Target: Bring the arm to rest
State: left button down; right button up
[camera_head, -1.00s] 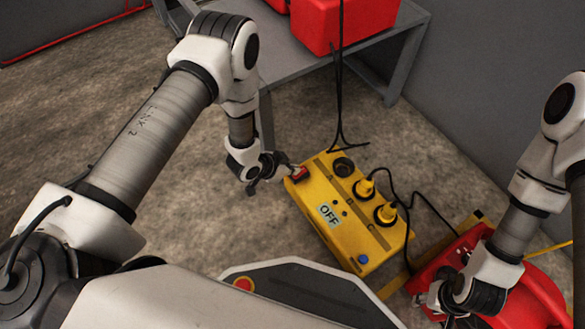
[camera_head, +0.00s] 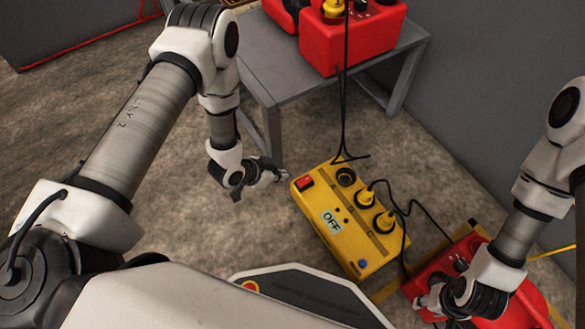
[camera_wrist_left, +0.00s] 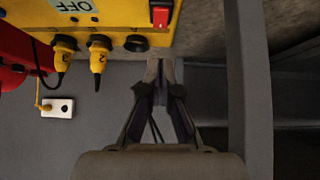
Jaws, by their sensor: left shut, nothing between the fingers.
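My left gripper (camera_head: 277,176) hangs just left of the yellow power box (camera_head: 353,226), apart from its red switch (camera_head: 305,182). In the left wrist view its fingers (camera_wrist_left: 160,72) are together with nothing between them, below the red switch (camera_wrist_left: 160,14). The box carries an "OFF" label (camera_head: 331,221), two yellow plugs (camera_head: 366,194) in sockets and one empty socket (camera_head: 346,176). My right gripper (camera_head: 428,302) is at the lower right, beside a red machine (camera_head: 520,305); its fingers are too small and partly hidden to judge.
A grey table (camera_head: 265,70) with red equipment (camera_head: 350,42) stands behind the box. Black cables hang from it and run between the plugs and the red machine. A grey wall is at the right. Concrete floor left of the box is clear.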

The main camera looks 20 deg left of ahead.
pick_arm(q)
jog(key=shift+p+v, duration=0.3)
jog(key=shift+v, duration=1.05)
pick_arm(e)
jog(key=shift+r, duration=0.6)
pick_arm(q)
jog(key=shift+s+a+f, duration=0.1)
jog(key=shift+s+f, duration=0.05)
